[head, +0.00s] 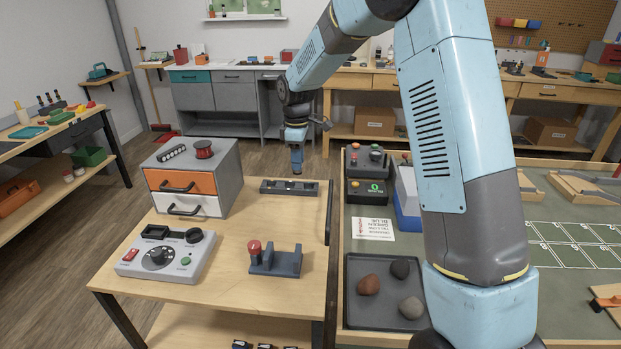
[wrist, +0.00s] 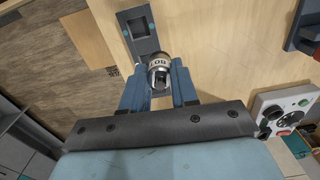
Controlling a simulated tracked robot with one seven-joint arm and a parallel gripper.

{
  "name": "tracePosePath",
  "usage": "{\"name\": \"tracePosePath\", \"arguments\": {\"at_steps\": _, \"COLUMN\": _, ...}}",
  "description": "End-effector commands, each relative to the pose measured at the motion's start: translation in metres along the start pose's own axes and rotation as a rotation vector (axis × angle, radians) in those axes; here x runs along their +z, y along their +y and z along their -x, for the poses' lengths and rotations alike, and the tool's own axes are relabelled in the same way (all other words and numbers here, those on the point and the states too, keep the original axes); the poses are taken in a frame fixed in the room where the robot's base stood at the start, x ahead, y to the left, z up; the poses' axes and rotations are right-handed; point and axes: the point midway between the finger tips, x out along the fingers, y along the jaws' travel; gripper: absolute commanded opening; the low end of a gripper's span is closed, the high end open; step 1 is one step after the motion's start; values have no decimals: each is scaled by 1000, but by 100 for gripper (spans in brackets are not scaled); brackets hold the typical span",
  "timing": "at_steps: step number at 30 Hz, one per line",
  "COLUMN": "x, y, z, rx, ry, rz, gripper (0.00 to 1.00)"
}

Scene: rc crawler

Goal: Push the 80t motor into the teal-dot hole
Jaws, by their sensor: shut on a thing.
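My gripper (wrist: 158,88) is shut on the 80t motor (wrist: 158,70), a silver cylinder with an 80T label between the blue-grey fingers. In the head view my gripper (head: 297,170) points down just over the right half of a long dark holder block (head: 272,187) on the wooden cart. In the wrist view the block (wrist: 125,22) shows a square opening beyond the motor, with small teal marks near it. The motor hides the near part of the block, including what lies beneath it. I cannot tell whether the motor's lower end is in a hole.
A drawer unit (head: 208,170) stands left of the block. A grey control box (head: 167,258) and a dark stand with a red knob (head: 275,262) are nearer. A black rail (head: 329,205) edges the cart's right side. The cart top between them is clear.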

Motion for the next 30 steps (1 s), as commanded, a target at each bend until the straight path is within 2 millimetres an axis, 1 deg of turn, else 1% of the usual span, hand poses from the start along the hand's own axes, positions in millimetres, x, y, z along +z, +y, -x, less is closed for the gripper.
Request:
{"name": "tracePosePath", "arguments": {"at_steps": 1, "x": 5, "y": 4, "z": -10, "rx": -4, "ry": -2, "rz": 0, "gripper": 0}}
{"name": "tracePosePath", "arguments": {"at_steps": 6, "x": 17, "y": 18, "z": -32, "rx": -2, "ry": -1, "rz": 0, "gripper": 0}}
{"name": "tracePosePath", "arguments": {"at_steps": 16, "x": 26, "y": 29, "z": -49, "rx": -1, "ry": -1, "rz": 0, "gripper": 0}}
{"name": "tracePosePath", "arguments": {"at_steps": 21, "x": 28, "y": 30, "z": -72, "rx": -2, "ry": -2, "rz": 1, "gripper": 0}}
{"name": "tracePosePath", "arguments": {"at_steps": 24, "x": 28, "y": 30, "z": -81, "rx": -2, "ry": -1, "rz": 1, "gripper": 0}}
{"name": "tracePosePath", "arguments": {"at_steps": 30, "x": 28, "y": 31, "z": -82, "rx": 0, "ry": 0, "rz": 1, "gripper": 0}}
